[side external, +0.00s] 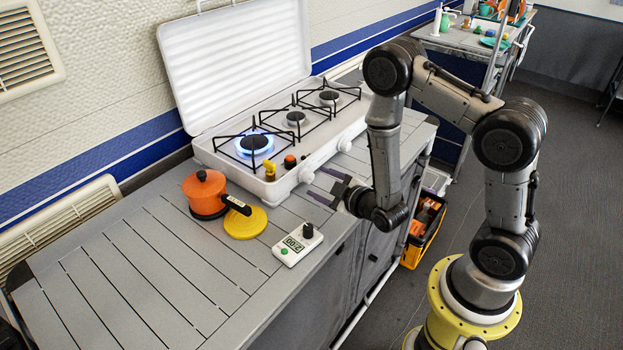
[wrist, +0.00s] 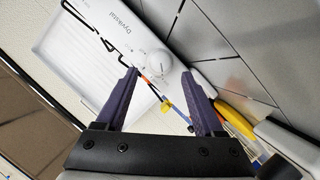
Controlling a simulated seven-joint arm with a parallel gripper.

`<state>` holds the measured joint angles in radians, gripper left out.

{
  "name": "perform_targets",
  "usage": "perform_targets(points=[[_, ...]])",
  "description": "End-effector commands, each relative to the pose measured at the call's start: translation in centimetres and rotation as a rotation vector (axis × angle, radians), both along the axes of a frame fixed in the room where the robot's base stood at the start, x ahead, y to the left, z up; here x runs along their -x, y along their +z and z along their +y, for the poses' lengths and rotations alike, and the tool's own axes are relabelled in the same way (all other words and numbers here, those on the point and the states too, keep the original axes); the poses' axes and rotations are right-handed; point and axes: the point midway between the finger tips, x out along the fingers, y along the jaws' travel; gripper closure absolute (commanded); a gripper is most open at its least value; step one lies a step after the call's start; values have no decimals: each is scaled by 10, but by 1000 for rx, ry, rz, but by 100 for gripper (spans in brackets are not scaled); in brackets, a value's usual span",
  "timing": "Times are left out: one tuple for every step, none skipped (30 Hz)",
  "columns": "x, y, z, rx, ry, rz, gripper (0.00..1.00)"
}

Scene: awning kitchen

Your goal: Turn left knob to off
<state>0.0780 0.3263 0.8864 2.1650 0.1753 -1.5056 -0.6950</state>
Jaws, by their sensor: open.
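A white gas stove (side external: 200,150) with its lid raised stands at the back of the counter. Its left burner (side external: 254,143) has a blue flame. In the wrist view, a white round knob (wrist: 160,62) shows just beyond my open fingers (wrist: 159,77).
An orange pot (side external: 204,193) stands on the counter beside a yellow disc (side external: 246,223). A white timer (side external: 296,245) is near the front edge. Black pan supports (side external: 307,113) rise above the burners. The counter's left part is clear.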

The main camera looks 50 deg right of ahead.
Motion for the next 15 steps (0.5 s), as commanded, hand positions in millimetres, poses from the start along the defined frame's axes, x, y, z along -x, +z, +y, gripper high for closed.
perform_targets(points=[[-9,-3,-3,0,-1,1,30],[-13,-4,-4,0,-1,-1,30],[-19,-6,-5,0,0,-1,30],[-22,-7,-6,0,0,0,30],[-26,-8,-7,0,0,0,30],[-30,-9,-8,0,0,-1,30],[-32,-10,-9,0,0,0,30],[-34,-11,-9,0,0,0,30],[-36,-12,-10,0,0,0,30],[-38,-12,-10,0,0,0,30],[-39,-12,-10,0,0,0,30],[-40,-13,-11,0,0,0,30],[-40,-13,-11,0,1,1,30],[-41,-13,-11,0,1,1,30],[-41,-13,-11,0,1,1,30]])
